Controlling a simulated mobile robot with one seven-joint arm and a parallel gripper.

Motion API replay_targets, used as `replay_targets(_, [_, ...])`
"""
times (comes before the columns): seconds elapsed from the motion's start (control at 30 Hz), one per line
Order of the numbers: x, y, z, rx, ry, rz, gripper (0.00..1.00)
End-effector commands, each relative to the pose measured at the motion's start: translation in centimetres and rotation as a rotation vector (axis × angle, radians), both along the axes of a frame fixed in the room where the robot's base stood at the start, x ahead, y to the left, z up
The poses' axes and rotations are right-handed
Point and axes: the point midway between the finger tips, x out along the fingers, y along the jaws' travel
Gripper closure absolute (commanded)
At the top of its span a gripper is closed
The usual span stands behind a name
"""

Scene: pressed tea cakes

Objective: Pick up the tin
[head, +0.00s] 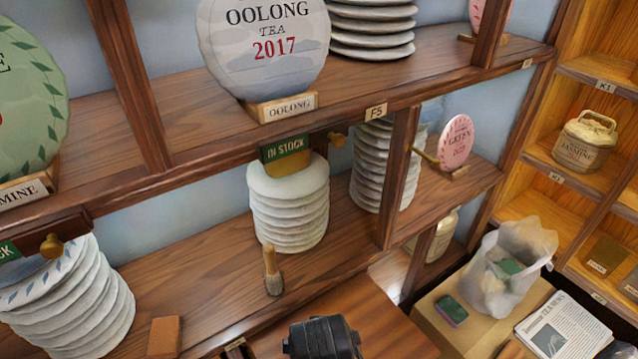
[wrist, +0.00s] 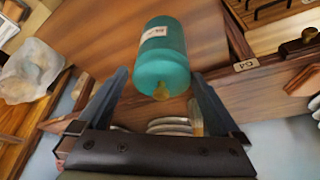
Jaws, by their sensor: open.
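A teal cylindrical tin (wrist: 163,58) with a small white label and a brass-coloured knob on its near end shows in the wrist view, in front of a brown wooden surface. My gripper (wrist: 161,82) is open. Its two dark fingers stand apart on either side of the tin's near end, and I see no finger closed on it. I cannot tell how deep the tin is between the fingers. The teal tin does not show in the head view, where only a dark part of my arm appears at the bottom edge.
Stacked pale tea cakes (head: 290,215) stand on the wooden shelf, with a small brush (head: 272,270) in front. A cream jasmine tin (head: 585,143) sits in the right cabinet. A plastic bag (head: 508,270) and newspaper (head: 563,328) lie at lower right.

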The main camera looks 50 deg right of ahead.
Motion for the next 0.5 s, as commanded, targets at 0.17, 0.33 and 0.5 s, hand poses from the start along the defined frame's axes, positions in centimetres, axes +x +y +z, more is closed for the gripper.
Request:
replay_targets(0.17, [0.4, -0.3, -1.2, 0.000, 0.000, 0.001, 0.00])
replay_targets(0.33, [0.8, -0.7, -2.6, 0.003, 0.003, 0.001, 0.00])
replay_targets(0.5, [1.5, -1.3, -4.7, 0.002, 0.002, 0.001, 0.00])
